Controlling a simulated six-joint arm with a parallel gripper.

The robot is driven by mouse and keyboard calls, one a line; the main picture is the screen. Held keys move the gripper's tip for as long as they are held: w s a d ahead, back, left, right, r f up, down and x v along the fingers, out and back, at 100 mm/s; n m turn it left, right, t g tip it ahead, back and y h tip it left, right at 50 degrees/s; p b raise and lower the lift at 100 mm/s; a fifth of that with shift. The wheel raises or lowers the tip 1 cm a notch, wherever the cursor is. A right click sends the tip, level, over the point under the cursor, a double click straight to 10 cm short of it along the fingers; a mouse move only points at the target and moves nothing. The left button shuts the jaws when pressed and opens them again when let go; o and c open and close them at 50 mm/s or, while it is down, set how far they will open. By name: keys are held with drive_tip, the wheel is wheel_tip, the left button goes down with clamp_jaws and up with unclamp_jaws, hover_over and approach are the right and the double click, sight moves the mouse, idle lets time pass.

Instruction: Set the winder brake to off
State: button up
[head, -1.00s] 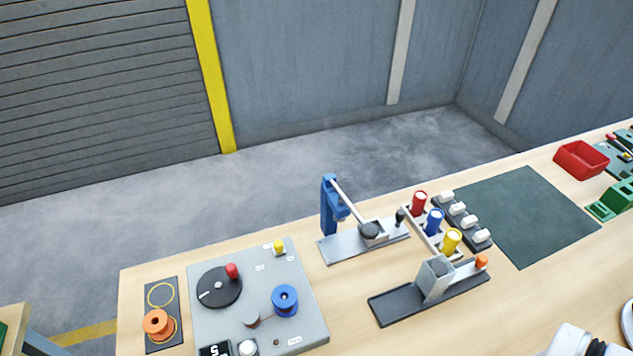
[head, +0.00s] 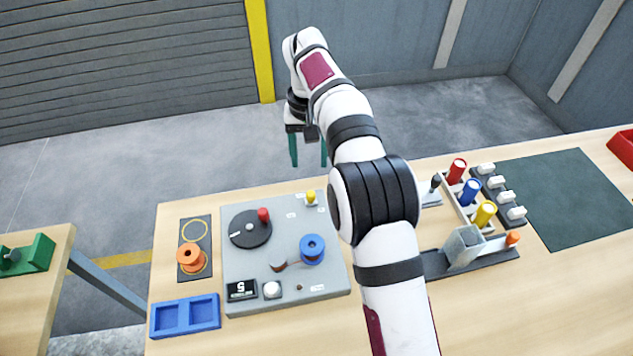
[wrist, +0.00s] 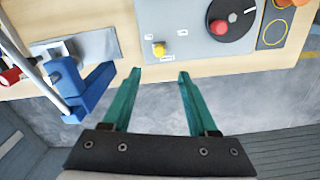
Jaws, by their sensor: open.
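The grey winder unit (head: 240,285) stands on the bench left of my arm. At its far right corner is a small yellow knob (head: 311,197), with small labels beside it too small to read. I cannot tell its setting. The yellow knob also shows in the wrist view (wrist: 158,49), just beyond and between my fingertips. My gripper (head: 308,158) is open and empty, with green fingers pointing down beyond the bench's far edge. In the wrist view my gripper (wrist: 160,76) is apart from the knob.
The winder also carries a black disc (head: 250,236) with a red knob (head: 263,215), a blue spool (head: 312,248) and a white button (head: 272,289). A blue post (wrist: 85,85) stands beside the gripper in the wrist view. An orange spool (head: 190,258) sits left of the winder.

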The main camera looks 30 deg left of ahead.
sight(310, 193)
wheel_tip(310, 193, down, 12)
drive_tip(key=shift+f, duration=0.1)
clamp_jaws()
idle(0.3)
idle(1.2)
